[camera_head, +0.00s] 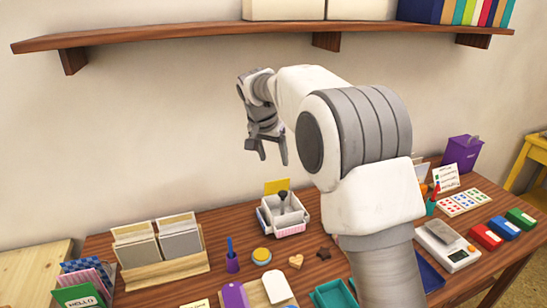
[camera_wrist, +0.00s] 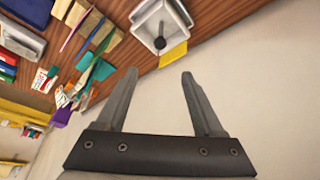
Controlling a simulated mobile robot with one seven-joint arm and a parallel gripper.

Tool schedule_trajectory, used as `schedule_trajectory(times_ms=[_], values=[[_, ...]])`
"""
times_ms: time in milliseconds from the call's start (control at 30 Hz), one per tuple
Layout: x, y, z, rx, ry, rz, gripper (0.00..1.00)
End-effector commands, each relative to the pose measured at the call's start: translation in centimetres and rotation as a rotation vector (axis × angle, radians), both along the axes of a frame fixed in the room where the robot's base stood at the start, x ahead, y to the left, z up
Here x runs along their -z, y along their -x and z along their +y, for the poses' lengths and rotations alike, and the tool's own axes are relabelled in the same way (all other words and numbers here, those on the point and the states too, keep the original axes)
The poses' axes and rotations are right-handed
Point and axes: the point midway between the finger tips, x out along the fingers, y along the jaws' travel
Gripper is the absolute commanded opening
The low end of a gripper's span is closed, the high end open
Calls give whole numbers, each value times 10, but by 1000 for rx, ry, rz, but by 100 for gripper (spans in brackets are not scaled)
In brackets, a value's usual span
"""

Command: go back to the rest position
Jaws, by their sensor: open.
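My gripper (camera_head: 267,151) is raised above the back of the wooden table (camera_head: 205,218), with its two fingers apart and nothing between them. In the wrist view my gripper (camera_wrist: 155,95) shows both fingers spread, with bare wall behind the gap. Below it in the head view stands a white caddy (camera_head: 268,214) with a dark-knobbed stamp (camera_head: 283,199) in it. The caddy also shows at the top of the wrist view (camera_wrist: 148,38), apart from the fingers. My arm hides part of the table's middle right.
A wall shelf (camera_head: 200,32) with boxes and books runs above my arm. On the table are a card rack (camera_head: 165,262), a white device (camera_head: 447,247), and red, blue and green inkpads (camera_head: 486,236). A purple box (camera_head: 464,152) stands at the back right. The air around my gripper is clear.

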Motion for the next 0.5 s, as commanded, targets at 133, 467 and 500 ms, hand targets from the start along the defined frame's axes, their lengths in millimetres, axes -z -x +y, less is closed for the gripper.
schedule_trajectory(times_ms=[133,467,500], values=[[-4,2,-3,-3,-1,0,69],[-67,55,-50,-67,-10,-3,69],[-75,64,-57,-79,-10,-3,69]])
